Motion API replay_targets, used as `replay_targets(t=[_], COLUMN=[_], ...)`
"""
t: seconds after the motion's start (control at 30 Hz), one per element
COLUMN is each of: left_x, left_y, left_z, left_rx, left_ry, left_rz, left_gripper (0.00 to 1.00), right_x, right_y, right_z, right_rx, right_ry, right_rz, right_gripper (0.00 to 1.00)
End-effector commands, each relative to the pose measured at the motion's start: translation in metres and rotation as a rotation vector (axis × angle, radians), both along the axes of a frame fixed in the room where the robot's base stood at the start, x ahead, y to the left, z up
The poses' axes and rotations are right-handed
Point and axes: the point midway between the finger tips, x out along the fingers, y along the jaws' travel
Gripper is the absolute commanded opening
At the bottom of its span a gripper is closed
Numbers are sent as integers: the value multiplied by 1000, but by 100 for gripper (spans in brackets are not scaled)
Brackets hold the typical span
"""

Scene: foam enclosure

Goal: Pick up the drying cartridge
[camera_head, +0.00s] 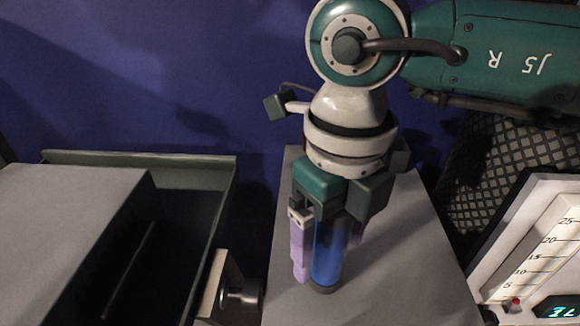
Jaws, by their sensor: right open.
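The drying cartridge (327,262) is a blue cylinder with a dark bottom end. It stands upright on a grey block top in the lower middle of the head view. My right gripper (329,252) points down over it with its purple fingers open on either side of the cartridge. The left finger shows whole beside it; the right finger is mostly hidden behind the cartridge, whose upper end is covered by the gripper body. I cannot tell whether either finger touches it. My left gripper is out of view.
A dark open bin or drawer (226,195) with a grey lid or box (65,230) is at the left. A metal knob fitting (240,292) sits between it and the block top (410,275). A white gauge panel (540,245) and a dark mesh surface (505,150) are at the right.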

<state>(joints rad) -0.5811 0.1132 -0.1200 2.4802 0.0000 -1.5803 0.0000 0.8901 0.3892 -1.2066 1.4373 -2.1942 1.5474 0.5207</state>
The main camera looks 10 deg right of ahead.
Motion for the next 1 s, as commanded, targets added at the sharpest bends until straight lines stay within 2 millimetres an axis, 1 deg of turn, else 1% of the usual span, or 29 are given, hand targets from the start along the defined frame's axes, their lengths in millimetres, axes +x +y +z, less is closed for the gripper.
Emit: replay_targets(t=[0.07, 0.23, 0.27, 1.0], left_x=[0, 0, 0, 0], left_y=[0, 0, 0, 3], left_z=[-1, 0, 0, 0], left_rx=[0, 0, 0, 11], left_ry=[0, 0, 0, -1], left_rz=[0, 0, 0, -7], left_gripper=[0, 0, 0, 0], right_x=[0, 0, 0, 0], right_y=[0, 0, 0, 0], right_z=[-3, -3, -3, -3], right_rx=[0, 1, 0, 0], right_ry=[-1, -2, -1, -1], right_rz=[0, 0, 0, -1], right_gripper=[86, 86, 84, 1])
